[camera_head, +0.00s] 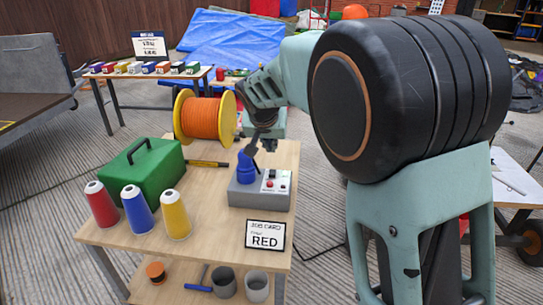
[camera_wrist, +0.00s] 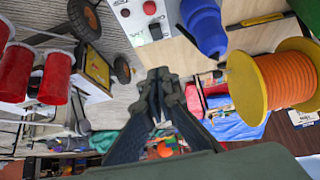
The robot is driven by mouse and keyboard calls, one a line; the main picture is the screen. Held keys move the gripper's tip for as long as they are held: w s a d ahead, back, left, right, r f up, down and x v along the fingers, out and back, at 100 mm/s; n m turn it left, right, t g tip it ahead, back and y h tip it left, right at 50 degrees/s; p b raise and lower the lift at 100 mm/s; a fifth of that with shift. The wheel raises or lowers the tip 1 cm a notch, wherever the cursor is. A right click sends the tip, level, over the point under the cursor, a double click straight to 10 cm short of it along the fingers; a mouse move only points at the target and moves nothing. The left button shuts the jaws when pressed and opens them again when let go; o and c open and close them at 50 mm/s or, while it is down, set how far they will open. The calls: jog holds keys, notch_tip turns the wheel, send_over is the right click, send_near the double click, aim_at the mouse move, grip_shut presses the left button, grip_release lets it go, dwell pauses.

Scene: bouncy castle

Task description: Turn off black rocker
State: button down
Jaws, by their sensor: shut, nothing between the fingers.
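A grey machine box (camera_head: 258,197) with a blue cylinder (camera_head: 246,168) on top stands on the wooden table. Its white panel (camera_head: 276,180) carries red buttons and a small black rocker. In the wrist view the black rocker (camera_wrist: 156,32) shows at the top, near a red button (camera_wrist: 149,7); its on or off position is too small to tell. My gripper (camera_head: 250,150) is shut and empty, just above and behind the blue cylinder in the head view. In the wrist view my fingertips (camera_wrist: 158,76) meet below the panel in the picture, apart from the rocker.
An orange cable reel (camera_head: 204,117) with yellow flanges stands behind the box. A green case (camera_head: 143,172) and red, blue and yellow thread cones (camera_head: 138,213) stand to the left. A job card (camera_head: 265,235) reading RED stands in front. The table between the cones and box is clear.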

jog(key=b, duration=0.2)
send_over(274, 171)
jog(key=s, duration=0.2)
notch_tip(274, 171, down, 8)
jog(key=shift+s+a+r, duration=0.1)
jog(key=shift+r, duration=0.15)
jog(key=shift+s+f+b, duration=0.2)
jog(key=shift+f+b, duration=0.4)
jog(key=shift+f, duration=0.6)
jog(key=shift+s+f, duration=0.1)
jog(key=shift+f, duration=0.45)
